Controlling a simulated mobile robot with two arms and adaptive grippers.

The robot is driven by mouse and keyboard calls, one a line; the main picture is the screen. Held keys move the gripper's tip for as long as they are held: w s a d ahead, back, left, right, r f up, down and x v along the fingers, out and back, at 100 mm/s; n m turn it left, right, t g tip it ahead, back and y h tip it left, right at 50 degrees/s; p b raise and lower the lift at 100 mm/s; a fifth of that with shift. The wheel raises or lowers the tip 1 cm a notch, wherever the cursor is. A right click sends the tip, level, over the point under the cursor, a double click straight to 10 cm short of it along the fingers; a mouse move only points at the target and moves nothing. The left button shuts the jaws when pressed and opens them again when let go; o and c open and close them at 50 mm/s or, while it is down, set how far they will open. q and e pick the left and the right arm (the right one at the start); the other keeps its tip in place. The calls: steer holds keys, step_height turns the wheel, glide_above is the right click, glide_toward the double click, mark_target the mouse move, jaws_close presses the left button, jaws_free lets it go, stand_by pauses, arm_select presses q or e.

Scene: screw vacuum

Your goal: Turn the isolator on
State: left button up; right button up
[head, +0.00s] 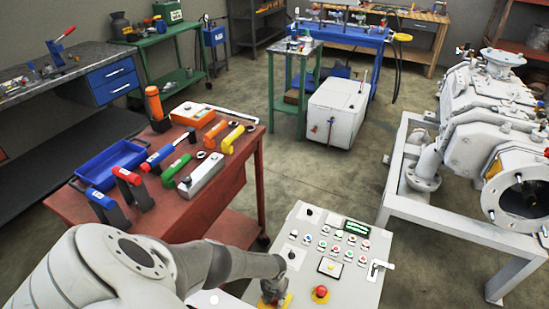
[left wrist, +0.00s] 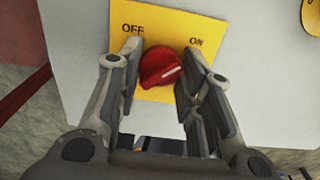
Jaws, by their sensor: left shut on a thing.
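The isolator is a red rotary knob (left wrist: 160,68) on a yellow plate (left wrist: 172,24) marked OFF at the left and ON at the right in the left wrist view. The knob's ridge lies slanted, its right end a little higher; I cannot tell its exact setting. My left gripper (left wrist: 161,62) is shut on the knob, one finger on each side. In the head view my left gripper (head: 273,294) reaches the lower left corner of the control panel (head: 312,279) and hides most of the isolator. My right gripper is not in view.
The panel also bears a red emergency button (head: 320,292), several small buttons, a small display (head: 356,227) and a lever (head: 378,268). A red table (head: 226,197) with tools and a blue tray (head: 112,161) stands at the left. A grey vacuum machine (head: 480,135) stands at the right.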

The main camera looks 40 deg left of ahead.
arm_select(q)
steer(key=o, duration=1)
steer(key=shift+o, duration=0.2)
steer(key=shift+w+r, duration=0.1)
steer(key=shift+r, duration=0.6)
step_height(320, 180, up, 11)
steer(key=shift+f, duration=0.15)
